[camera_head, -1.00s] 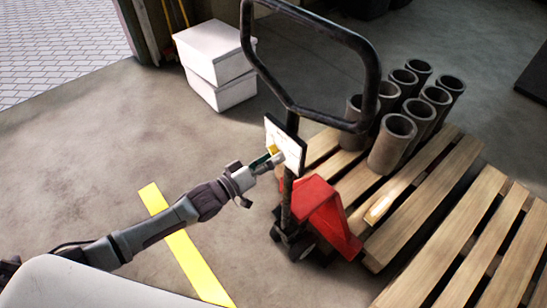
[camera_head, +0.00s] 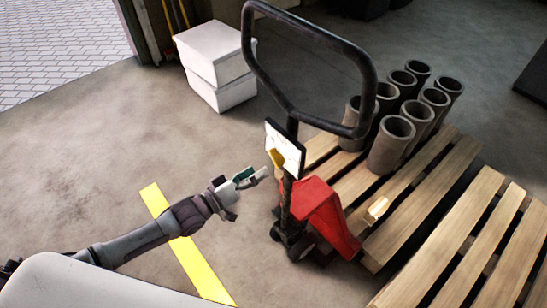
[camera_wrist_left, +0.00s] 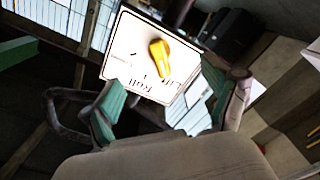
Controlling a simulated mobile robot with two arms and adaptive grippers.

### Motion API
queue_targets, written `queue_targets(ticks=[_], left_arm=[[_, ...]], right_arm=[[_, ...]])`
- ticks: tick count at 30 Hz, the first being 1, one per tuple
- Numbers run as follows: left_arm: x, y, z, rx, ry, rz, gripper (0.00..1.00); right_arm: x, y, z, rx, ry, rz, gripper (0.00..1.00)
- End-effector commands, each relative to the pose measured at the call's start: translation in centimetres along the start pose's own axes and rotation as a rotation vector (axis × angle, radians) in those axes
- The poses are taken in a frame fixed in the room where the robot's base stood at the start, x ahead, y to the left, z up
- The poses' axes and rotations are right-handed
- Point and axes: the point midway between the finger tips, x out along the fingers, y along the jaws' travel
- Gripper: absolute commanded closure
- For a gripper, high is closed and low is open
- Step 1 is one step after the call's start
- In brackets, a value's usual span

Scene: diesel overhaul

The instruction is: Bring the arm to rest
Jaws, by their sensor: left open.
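My left gripper (camera_head: 248,178) is open and empty in the head view, a little to the left of the pallet jack's column. Its open fingers (camera_wrist_left: 165,105) also show at the sides of the left wrist view. Ahead of them is a white sign plate (camera_head: 285,150) with a yellow knob (camera_head: 277,158) on it. The plate (camera_wrist_left: 125,58) and the knob (camera_wrist_left: 160,58) also show in the left wrist view, apart from the fingers. My right gripper is in neither view.
A red pallet jack (camera_head: 318,208) with a black loop handle (camera_head: 364,90) stands at a wooden pallet (camera_head: 410,210). Several grey cylinder liners (camera_head: 392,145) stand on the pallet. White boxes (camera_head: 215,55) are stacked behind. The floor around a yellow stripe (camera_head: 195,262) is clear.

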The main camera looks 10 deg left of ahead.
Motion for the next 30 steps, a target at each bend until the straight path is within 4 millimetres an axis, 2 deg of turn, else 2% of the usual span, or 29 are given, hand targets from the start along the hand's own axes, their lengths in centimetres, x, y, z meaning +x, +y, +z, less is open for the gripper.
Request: queue_targets(ticks=[3, 6, 22, 23, 26, 29, 30], left_arm=[[-1.4, 0.1, -0.1, 0.000, -0.001, -0.001, 0.12], [-1.8, 0.1, 0.0, 0.000, 0.000, 0.000, 0.12], [-1.9, -0.4, 0.2, 0.007, -0.001, -0.012, 0.12], [-1.9, -0.9, 0.5, 0.014, -0.002, -0.025, 0.12], [-2.5, -4.1, 2.1, 0.067, -0.017, -0.115, 0.12], [-4.3, -9.2, 5.4, 0.153, -0.066, -0.271, 0.12], [-5.4, -11.5, 7.1, 0.190, -0.098, -0.342, 0.12]], right_arm=[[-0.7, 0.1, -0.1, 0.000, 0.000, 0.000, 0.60], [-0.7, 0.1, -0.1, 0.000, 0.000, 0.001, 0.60], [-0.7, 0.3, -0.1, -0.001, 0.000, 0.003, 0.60], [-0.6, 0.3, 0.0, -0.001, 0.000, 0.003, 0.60], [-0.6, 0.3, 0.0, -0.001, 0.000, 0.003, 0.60], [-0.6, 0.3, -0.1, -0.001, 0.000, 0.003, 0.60], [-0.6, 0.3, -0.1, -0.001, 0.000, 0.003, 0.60]])
